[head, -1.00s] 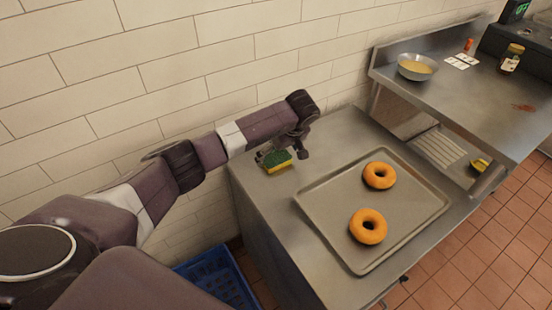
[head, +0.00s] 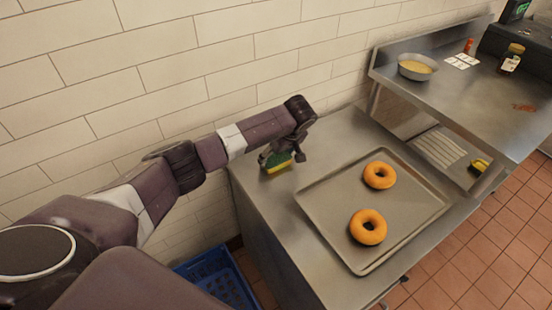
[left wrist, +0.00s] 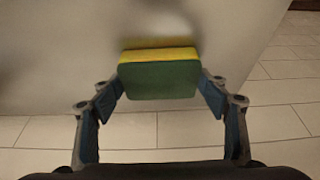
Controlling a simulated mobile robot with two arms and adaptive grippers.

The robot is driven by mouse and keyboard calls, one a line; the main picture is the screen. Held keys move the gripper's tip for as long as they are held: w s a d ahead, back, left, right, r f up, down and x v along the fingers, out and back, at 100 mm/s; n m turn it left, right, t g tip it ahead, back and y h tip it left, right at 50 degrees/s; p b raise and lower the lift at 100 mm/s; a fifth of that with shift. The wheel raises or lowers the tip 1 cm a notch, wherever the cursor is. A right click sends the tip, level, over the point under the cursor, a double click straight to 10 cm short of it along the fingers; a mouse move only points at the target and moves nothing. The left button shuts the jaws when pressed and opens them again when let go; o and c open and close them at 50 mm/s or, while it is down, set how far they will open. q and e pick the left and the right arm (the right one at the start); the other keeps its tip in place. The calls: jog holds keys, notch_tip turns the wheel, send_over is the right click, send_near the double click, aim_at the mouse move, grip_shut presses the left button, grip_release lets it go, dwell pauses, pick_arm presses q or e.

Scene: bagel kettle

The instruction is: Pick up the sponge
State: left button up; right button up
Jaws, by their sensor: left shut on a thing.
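The sponge (head: 277,161) is yellow with a green side. It is at the back left of the steel counter (head: 262,196), close to the tiled wall. My left gripper (head: 291,157) is shut on the sponge. In the left wrist view the sponge (left wrist: 160,78) sits between the two fingertips of my left gripper (left wrist: 159,88), which touch its sides. I cannot tell whether the sponge is clear of the counter. My right gripper is not in view.
A metal tray (head: 318,217) with two bagels (head: 379,175) (head: 368,227) lies right of the sponge. A raised steel shelf (head: 470,95) holds a bowl (head: 417,67) and a jar (head: 511,57). A blue crate (head: 217,280) is on the floor.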

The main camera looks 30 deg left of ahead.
aim_at(277, 158)
pick_arm(q)
notch_tip(277, 158, up, 20)
jog(key=shift+b, duration=0.35)
jog(key=shift+c, duration=0.2)
